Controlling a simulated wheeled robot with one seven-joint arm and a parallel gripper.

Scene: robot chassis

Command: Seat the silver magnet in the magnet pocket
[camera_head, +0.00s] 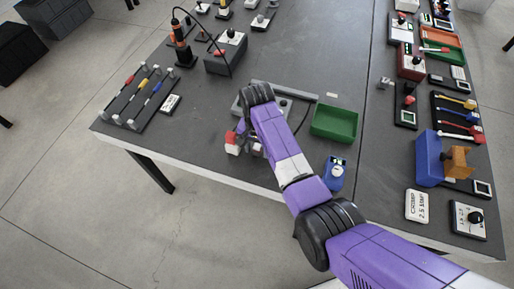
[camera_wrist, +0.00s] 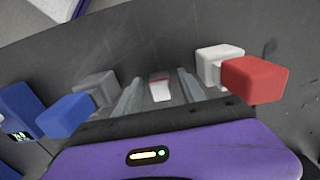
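My gripper (camera_wrist: 158,91) points down at the dark tabletop in the wrist view. Its two grey fingers stand apart. A small pale piece with a red band (camera_wrist: 160,88) shows in the gap between them, apart from both fingers; I cannot tell whether it is the silver magnet. In the head view my arm hides most of the work spot. I cannot make out the magnet pocket.
A green tray (camera_head: 335,123) lies right of my arm. A blue device with a small display (camera_head: 335,173) stands near the front edge. A rack of coloured tools (camera_head: 137,95) is at the left. The tabletop left of my gripper is mostly free.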

